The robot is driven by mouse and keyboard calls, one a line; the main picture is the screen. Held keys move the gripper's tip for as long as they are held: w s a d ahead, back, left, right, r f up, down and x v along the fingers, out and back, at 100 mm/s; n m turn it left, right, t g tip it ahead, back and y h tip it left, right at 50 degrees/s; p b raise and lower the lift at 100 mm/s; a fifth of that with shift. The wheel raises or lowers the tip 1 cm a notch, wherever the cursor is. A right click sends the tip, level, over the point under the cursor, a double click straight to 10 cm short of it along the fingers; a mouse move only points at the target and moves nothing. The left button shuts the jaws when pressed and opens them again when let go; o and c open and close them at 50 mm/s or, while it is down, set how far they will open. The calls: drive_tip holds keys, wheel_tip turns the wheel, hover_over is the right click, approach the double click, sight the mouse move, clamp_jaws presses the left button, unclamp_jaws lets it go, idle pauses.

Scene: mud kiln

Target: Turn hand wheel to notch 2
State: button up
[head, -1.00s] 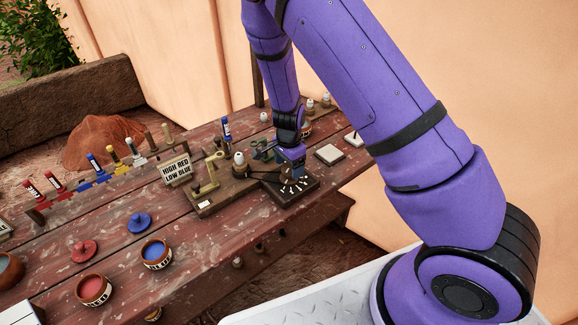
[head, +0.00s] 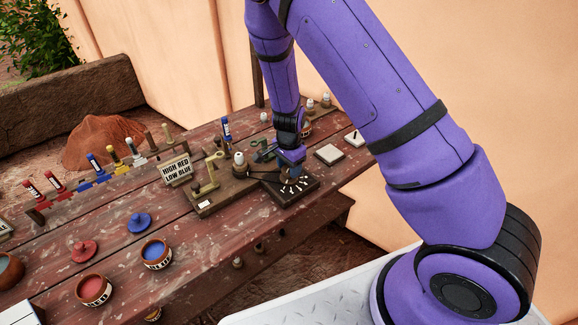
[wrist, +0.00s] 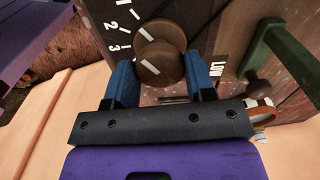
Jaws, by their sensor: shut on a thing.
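The hand wheel (wrist: 165,38) is a round brown disc in the wrist view, with a smaller brown knob (wrist: 160,68) on it. White lines mark both the disc and the knob. White numerals 1, 2 and 3 stand on the dark panel (wrist: 95,12) left of the wheel. My gripper (wrist: 160,80) is shut on the knob, with one blue finger on each side. In the head view my gripper (head: 291,172) is over the dark dial board (head: 305,188) with white tick marks, and it hides most of the wheel. I cannot tell exactly which notch the wheel points to.
A green lever-like bar (wrist: 275,55) stands right of the wheel, near the "LOW" lettering. In the head view a brass crank (head: 207,175) and a "HIGH RED LOW BLUE" sign (head: 176,168) stand left of the dial. Pale tiles (head: 328,154) lie to its right.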

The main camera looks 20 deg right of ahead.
drive_tip(key=shift+n, duration=2.4)
drive_tip(key=o, duration=0.9)
wheel_tip(320, 180, up, 11)
drive_tip(key=shift+f, duration=0.1)
